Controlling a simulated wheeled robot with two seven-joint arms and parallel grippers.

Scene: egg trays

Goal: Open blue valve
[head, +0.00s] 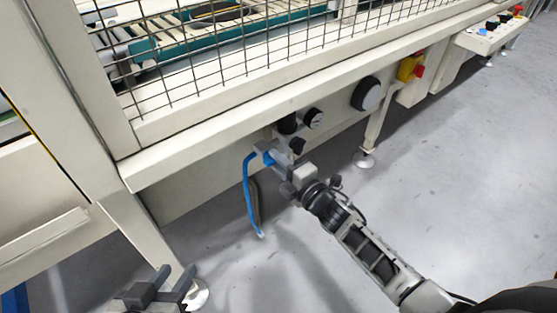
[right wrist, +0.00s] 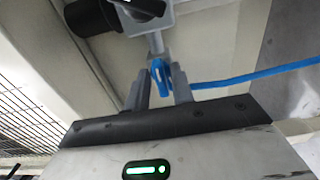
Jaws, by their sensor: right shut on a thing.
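The blue valve (right wrist: 160,75) shows in the right wrist view as a small blue lever below a grey metal fitting. A blue hose runs off to the right from beside it. In the head view the valve (head: 269,157) sits under the machine's frame, partly hidden by my right gripper (head: 274,160). My right gripper (right wrist: 161,85) is shut on the blue valve, with one finger on each side of it. My left gripper (head: 162,288) is at the bottom left of the head view, away from the valve, with its fingers apart and nothing between them.
The blue hose (head: 247,195) hangs from the valve towards the floor. A wire mesh guard (head: 250,60) is above. The grey floor (head: 440,160) is open at right.

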